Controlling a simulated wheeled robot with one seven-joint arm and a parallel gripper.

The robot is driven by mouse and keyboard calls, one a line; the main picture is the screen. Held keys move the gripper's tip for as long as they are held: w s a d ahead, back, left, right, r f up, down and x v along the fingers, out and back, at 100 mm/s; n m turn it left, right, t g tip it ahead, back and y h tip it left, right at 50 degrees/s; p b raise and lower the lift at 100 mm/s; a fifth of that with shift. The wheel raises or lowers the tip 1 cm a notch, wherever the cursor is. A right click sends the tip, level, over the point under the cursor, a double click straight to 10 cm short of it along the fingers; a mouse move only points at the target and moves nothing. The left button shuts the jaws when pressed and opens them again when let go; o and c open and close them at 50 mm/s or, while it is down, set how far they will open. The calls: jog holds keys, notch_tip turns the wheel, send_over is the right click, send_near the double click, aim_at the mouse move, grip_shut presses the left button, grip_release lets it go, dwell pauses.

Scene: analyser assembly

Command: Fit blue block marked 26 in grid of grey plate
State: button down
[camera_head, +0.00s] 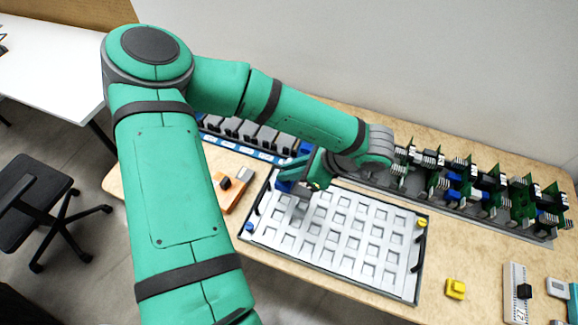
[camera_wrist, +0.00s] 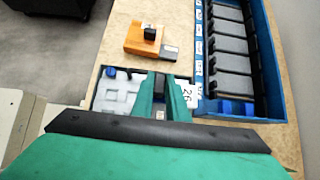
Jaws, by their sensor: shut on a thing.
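The grey plate (camera_head: 318,257) lies on the wooden table with rows of square pockets, and part of it shows in the wrist view (camera_wrist: 114,98). My gripper (camera_head: 300,178) is over the plate's far left corner, shut on the blue block (camera_head: 284,186). The fingers hide most of the block. I cannot tell whether the block touches the plate.
A blue rack (camera_wrist: 272,60) of grey modules stands behind the plate. An orange block (camera_head: 228,190) lies left of the plate. Green circuit boards (camera_head: 478,185) line the back right. A yellow block (camera_head: 455,289) and a white piece marked 27 (camera_head: 514,295) lie at the right.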

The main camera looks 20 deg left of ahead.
aim_at(293, 186)
jog(key=shift+s+f, duration=0.1)
jog(key=shift+f, duration=3.75)
jog(key=shift+f, duration=0.25)
jog(key=c, duration=1.7)
grip_release()
jog(key=shift+c, duration=0.3)
jog(key=shift+c, duration=1.3)
jog(key=shift+r, duration=2)
jog(key=shift+r, duration=3.45)
